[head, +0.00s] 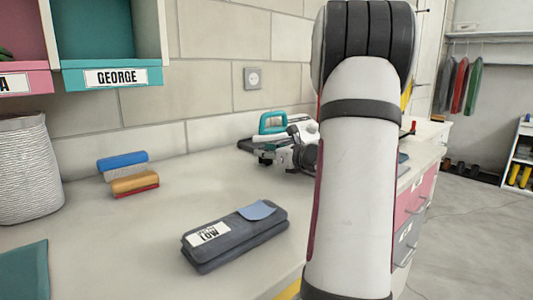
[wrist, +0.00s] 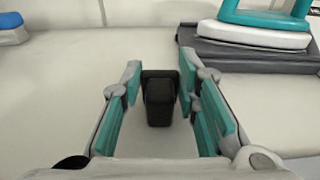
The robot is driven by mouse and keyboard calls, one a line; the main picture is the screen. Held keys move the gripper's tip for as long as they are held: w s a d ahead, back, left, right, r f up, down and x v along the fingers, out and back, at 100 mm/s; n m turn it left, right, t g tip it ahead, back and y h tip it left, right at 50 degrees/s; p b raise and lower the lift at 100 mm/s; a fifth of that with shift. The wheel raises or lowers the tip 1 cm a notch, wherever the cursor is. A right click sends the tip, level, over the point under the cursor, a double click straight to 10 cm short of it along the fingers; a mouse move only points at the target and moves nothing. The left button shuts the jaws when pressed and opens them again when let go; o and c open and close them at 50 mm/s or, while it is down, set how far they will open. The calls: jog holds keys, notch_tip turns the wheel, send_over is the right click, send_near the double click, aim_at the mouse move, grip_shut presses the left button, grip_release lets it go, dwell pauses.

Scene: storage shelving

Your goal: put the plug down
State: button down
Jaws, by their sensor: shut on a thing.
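The plug (wrist: 159,100) is a small black block between the fingers of my gripper (wrist: 160,74) in the wrist view. My gripper has teal-padded fingers and is shut on the plug. The plug is over the pale countertop (wrist: 60,85); I cannot tell whether it touches it. In the head view my gripper (head: 302,152) is partly hidden by my arm, and I cannot make out the plug there.
A teal-handled device (head: 272,123) stands by the wall, close to my gripper; it also shows in the wrist view (wrist: 258,38).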

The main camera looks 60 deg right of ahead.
jog(key=shift+f, duration=0.3)
jog(key=c, duration=1.2)
grip_release()
jog(key=shift+r+p, duration=0.3)
jog(key=shift+r, duration=0.2)
jog(key=p+v, duration=0.2)
jog(key=v, duration=1)
jog(key=shift+s, duration=0.1)
